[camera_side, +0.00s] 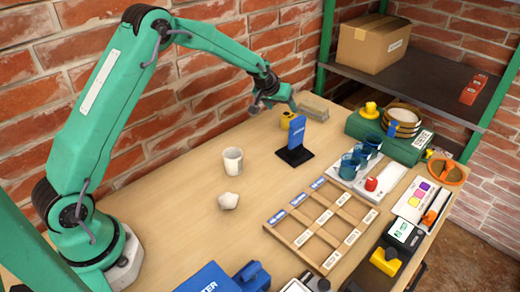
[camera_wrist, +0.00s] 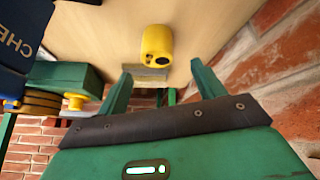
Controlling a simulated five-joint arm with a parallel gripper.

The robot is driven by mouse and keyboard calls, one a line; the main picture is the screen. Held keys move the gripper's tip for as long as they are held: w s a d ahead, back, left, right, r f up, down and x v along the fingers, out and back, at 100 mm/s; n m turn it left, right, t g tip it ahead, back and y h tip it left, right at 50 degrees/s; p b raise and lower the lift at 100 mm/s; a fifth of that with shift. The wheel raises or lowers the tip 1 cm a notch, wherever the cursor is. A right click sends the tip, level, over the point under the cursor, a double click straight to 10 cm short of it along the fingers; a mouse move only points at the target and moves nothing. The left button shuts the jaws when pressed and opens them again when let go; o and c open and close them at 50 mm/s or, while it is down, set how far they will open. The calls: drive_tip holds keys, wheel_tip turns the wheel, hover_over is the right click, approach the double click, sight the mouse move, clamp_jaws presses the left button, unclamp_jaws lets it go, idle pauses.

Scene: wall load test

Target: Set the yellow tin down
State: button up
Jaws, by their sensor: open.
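The yellow tin (camera_side: 287,120) is on the wooden table, behind the blue sign and near the brick wall. In the wrist view, the yellow tin (camera_wrist: 157,42) lies ahead of the fingertips, between their lines, with bare table around it. My gripper (camera_side: 275,103) is beside and above the tin in the side view. In the wrist view, my gripper (camera_wrist: 162,78) has its two green fingers wide apart, with nothing held between them. Whether any finger touches the tin is hard to tell, but a gap shows in the wrist view.
The blue sign (camera_side: 298,133) on a black base stands just in front of the tin. A grey-beige block (camera_side: 314,106) lies behind it. A wooden divided tray (camera_side: 300,245) lies in front.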

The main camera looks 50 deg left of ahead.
drive_tip(key=s+d+r+m, duration=0.1)
drive_tip(key=s+d+r, duration=0.1)
drive_tip(key=s+r, duration=0.75)
drive_tip(key=s+d+r+m, duration=0.1)
drive_tip(key=s+d+r, duration=0.1)
drive_tip(key=s+r, duration=0.7)
drive_tip(key=s+d+f+m+g, duration=0.1)
drive_tip(key=s+d+m, duration=0.1)
drive_tip(key=s, duration=2)
drive_tip(key=shift+s+d+h, duration=0.3)
drive_tip(key=shift+s+d, duration=0.05)
drive_tip(key=shift+s, duration=0.05)
drive_tip(key=shift+o, duration=0.4)
drive_tip(key=shift+s+f, duration=0.25)
drive_tip(key=shift+s, duration=0.2)
drive_tip(key=shift+w, duration=0.1)
